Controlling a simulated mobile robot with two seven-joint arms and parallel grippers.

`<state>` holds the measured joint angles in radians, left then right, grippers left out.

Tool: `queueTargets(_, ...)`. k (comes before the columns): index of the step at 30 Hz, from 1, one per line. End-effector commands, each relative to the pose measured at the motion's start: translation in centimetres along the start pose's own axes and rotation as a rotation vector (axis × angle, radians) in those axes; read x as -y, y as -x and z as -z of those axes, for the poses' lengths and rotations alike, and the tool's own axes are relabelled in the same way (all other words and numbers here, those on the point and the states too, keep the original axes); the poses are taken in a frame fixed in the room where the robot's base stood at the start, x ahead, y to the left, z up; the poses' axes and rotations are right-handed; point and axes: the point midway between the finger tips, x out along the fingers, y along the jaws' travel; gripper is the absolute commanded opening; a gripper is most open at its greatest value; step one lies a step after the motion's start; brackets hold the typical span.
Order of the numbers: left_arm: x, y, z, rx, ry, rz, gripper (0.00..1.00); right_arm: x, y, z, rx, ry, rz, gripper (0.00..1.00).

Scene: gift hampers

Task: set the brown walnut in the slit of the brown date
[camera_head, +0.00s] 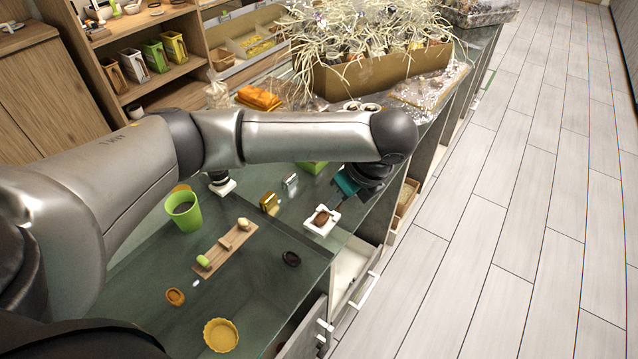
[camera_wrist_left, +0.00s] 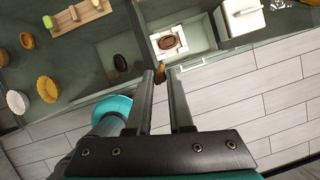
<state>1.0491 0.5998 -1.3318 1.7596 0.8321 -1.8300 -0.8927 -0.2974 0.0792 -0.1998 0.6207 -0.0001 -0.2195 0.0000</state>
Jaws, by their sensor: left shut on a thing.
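The brown date (camera_head: 321,217) lies in a small white square dish (camera_head: 308,230) near the right edge of the glass counter. It also shows in the left wrist view (camera_wrist_left: 172,42), with a darker line along its middle. My left gripper (camera_wrist_left: 161,74) is shut on a small brown piece (camera_wrist_left: 160,66), which looks like the walnut. In the wrist view, the piece appears just below the dish, apart from the date. In the head view, my left gripper (camera_head: 338,203) is just right of the dish, and the walnut cannot be made out.
A large hamper box (camera_head: 380,75) is at the back. The floor lies right of the counter.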

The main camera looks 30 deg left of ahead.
Motion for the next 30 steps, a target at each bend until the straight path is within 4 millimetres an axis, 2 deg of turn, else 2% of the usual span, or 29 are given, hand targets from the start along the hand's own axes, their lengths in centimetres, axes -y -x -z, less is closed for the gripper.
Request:
queueTargets(15, 0.9, -3.0, -2.3, -0.007, -0.593, 0.246, 0.00, 0.0, 0.8, -0.2, 0.004, 0.000, 0.000, 0.50)
queueTargets(30, 1.1, -5.4, -4.6, -0.014, -1.067, 0.444, 0.00, 0.0, 1.4, -0.2, 0.005, 0.000, 0.000, 0.50)
